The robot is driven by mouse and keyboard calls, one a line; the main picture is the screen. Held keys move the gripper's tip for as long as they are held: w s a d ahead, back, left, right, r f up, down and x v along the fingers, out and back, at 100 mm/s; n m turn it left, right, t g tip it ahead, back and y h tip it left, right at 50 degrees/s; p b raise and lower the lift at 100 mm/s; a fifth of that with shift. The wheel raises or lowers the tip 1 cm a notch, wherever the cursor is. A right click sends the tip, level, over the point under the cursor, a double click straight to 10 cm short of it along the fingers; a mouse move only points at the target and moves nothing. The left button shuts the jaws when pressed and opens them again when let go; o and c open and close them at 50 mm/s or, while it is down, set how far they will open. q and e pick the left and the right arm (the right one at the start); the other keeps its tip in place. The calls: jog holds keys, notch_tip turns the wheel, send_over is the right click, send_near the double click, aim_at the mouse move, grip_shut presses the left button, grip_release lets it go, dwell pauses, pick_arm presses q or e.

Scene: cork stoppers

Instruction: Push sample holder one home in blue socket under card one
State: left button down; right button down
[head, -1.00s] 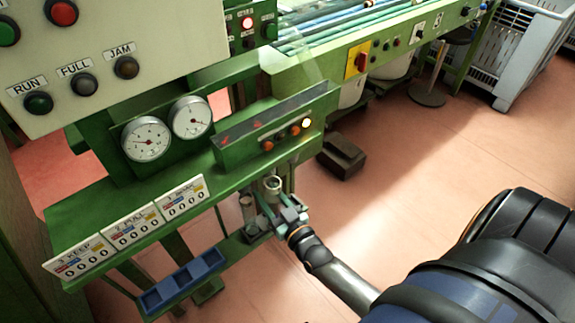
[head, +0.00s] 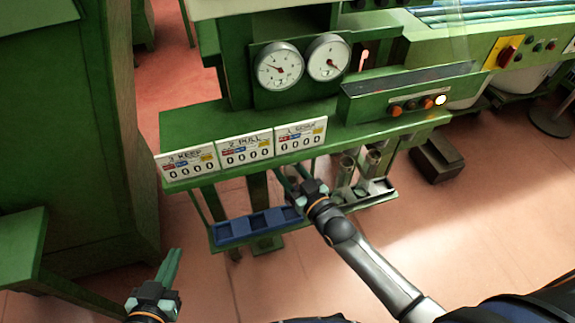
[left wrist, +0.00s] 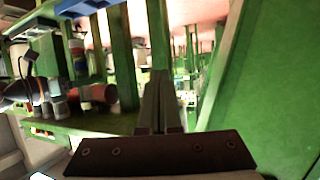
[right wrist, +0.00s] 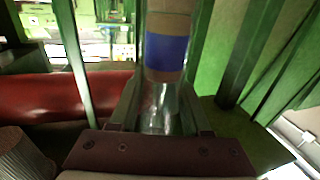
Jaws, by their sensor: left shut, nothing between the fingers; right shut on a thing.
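Card one (head: 300,136) is the rightmost of three cards on the green ledge. Below it is the blue socket strip (head: 232,229) with several square sockets. My right gripper (head: 292,182) is below card one, over the strip's right end. In the right wrist view it is shut on a clear tube-like holder (right wrist: 166,52) with a blue band and a tan part. The holder is mostly hidden in the head view, so I cannot tell whether it touches a socket. My left gripper (head: 172,266) is shut and empty at lower left, apart from the strip.
Two grey cylinders (head: 346,170) stand right of my right gripper, by a small tray (head: 378,190). Green posts rise behind the strip. A green cabinet (head: 70,120) fills the left. The pink floor in front is clear.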

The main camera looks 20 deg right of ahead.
pick_arm(q)
jog(key=shift+w+r+m+t+h+b, duration=0.55)
jog(key=shift+w+r+t, duration=0.6)
jog(key=shift+r, duration=1.9)
jog(key=shift+w+r+m+t+h+b, duration=0.6)
jog(key=shift+r+t, duration=0.95)
jog(key=shift+r, duration=1.5)
jog(key=s+d+r+m+t+h+b, duration=0.1)
jog(key=s+r+m+t+h, duration=0.1)
jog(key=r, duration=0.6)
jog(key=s+d+r+m+t+h+b, duration=0.1)
jog(key=s+r+m+t+h+b, duration=0.1)
jog(key=s+r+m+h, duration=0.2)
jog(key=shift+d+r+m+h, duration=0.25)
jog(key=shift+r+m+h, duration=0.5)
jog(key=shift+r+h, duration=1.2)
jog(key=shift+s+r, duration=0.1)
jog(key=shift+r, duration=0.05)
jog(key=shift+f+b, duration=0.5)
jog(key=shift+f, duration=0.05)
jog(key=shift+r, duration=0.2)
